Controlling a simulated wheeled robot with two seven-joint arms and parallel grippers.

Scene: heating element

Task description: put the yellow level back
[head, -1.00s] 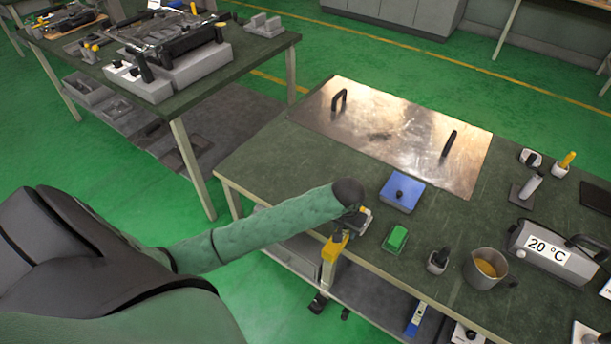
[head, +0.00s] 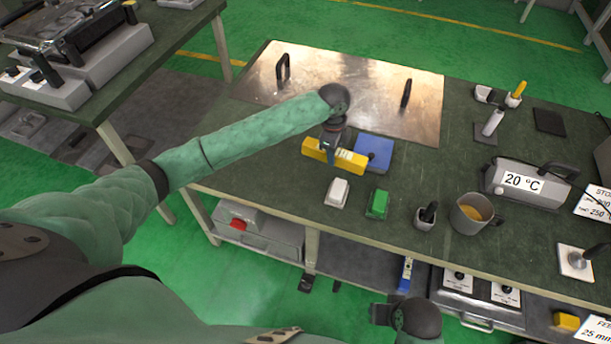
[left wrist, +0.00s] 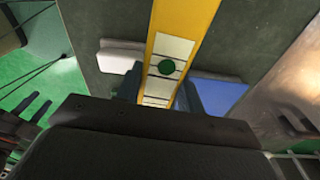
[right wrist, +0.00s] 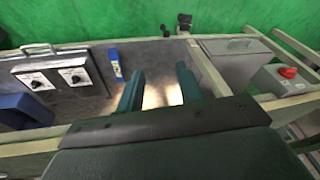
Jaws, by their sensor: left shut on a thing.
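The yellow level (head: 335,156) is in my left gripper (head: 330,143), held above the table near its front left part. It lies across the jaws, roughly level, with pale label patches. In the left wrist view the level (left wrist: 184,35) runs between the two fingers (left wrist: 160,90) and shows a green round mark. A blue block (head: 374,150) is just right of the level, and a white block (head: 337,193) is in front of it. My right gripper (right wrist: 160,90) is open and empty in the right wrist view, pointing toward the lower shelf.
A green block (head: 377,204), a small dark-handled holder (head: 426,216), a mug (head: 470,213) and a heater reading 20 °C (head: 528,185) stand to the right. A metal plate with handles (head: 350,85) covers the back. A blue-and-white level (head: 405,275) lies on the lower shelf.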

